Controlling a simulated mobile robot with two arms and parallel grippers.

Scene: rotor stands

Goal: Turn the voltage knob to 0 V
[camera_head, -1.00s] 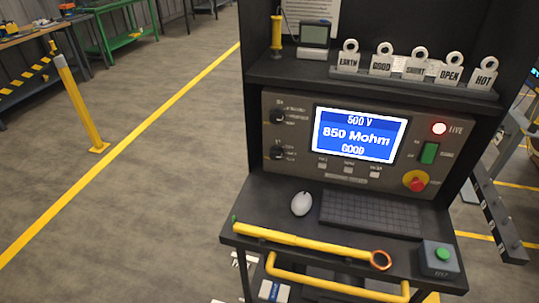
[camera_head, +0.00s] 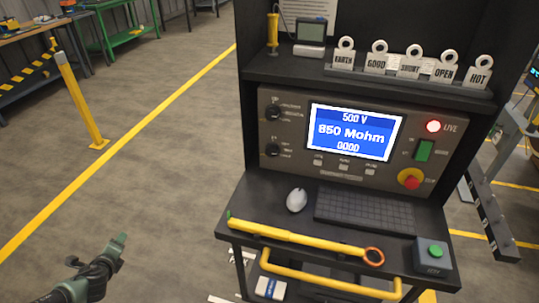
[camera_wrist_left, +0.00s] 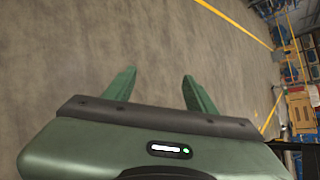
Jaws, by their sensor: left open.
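Two dark round knobs sit on the left of the console panel (camera_head: 330,172) in the head view, an upper knob (camera_head: 272,112) and a lower knob (camera_head: 272,149). Their labels are too small to read, so I cannot tell which is the voltage knob. The screen (camera_head: 352,131) reads 500 V and 850 Mohm, with a blurred word below. My left gripper (camera_head: 119,241) is at the lower left over the floor, well apart from the console. In the left wrist view its two green fingers (camera_wrist_left: 155,88) are spread and empty. My right gripper is not in view.
A mouse (camera_head: 297,200), keyboard (camera_head: 364,211), yellow rod (camera_head: 300,238) and green-button box (camera_head: 433,254) lie on the shelf. A yellow post (camera_head: 80,100) stands left; floor between is clear.

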